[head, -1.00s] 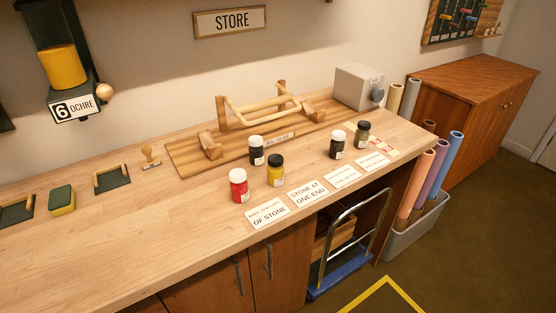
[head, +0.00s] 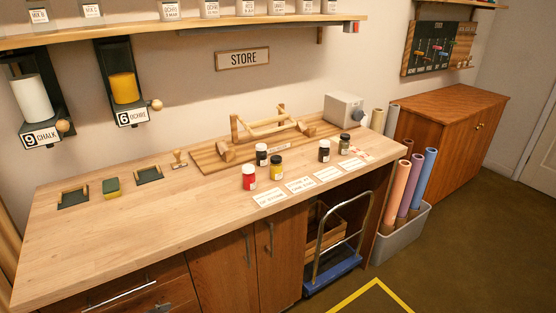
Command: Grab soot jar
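Several small jars stand upright on the wooden counter (head: 120,225) in the head view. One dark jar (head: 261,155) stands behind a red jar (head: 249,178) and a yellow jar (head: 276,169). A second dark jar (head: 324,151) stands further right, beside a dark olive-brown jar (head: 344,144). The jar labels are too small to read, so I cannot tell which dark one is soot. Neither of my grippers is in view.
White cards (head: 300,185) lie along the counter's front edge. A wooden rack (head: 225,155) stands behind the jars, with a grey box (head: 344,109) to its right. A shelf (head: 180,32) hangs above.

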